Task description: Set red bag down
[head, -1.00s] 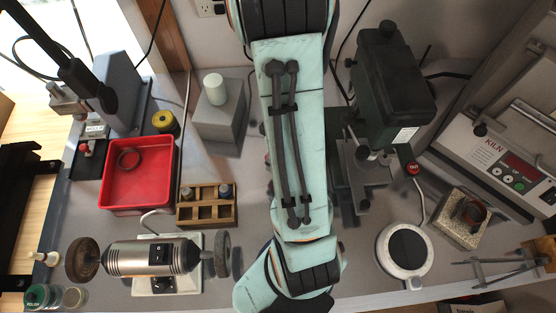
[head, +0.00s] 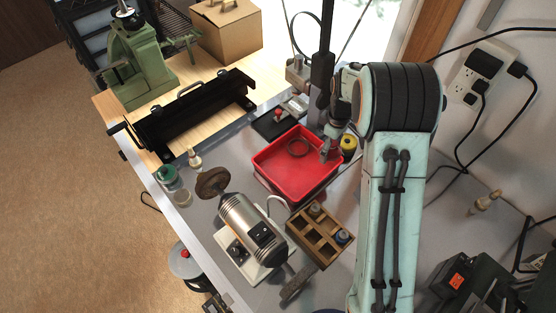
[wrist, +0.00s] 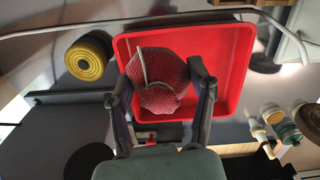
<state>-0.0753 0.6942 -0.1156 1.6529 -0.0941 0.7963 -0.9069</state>
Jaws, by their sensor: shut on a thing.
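The red bag (wrist: 160,82) has a fine light pattern and shows in the wrist view between the two dark fingers of my gripper (wrist: 162,88). My gripper is shut on it. Behind the bag in that view is the red tray (wrist: 233,60), whose floor it partly covers. In the head view the tray (head: 268,166) stands on the grey bench, and my gripper (head: 326,149) is at its right rim. I cannot make out the bag clearly in the head view, nor whether it touches the tray.
A yellow roll (head: 348,143) stands close on the right. The wooden holder (head: 320,235) and the bench grinder (head: 250,228) are in front. A black-based device (head: 276,122) is behind the tray.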

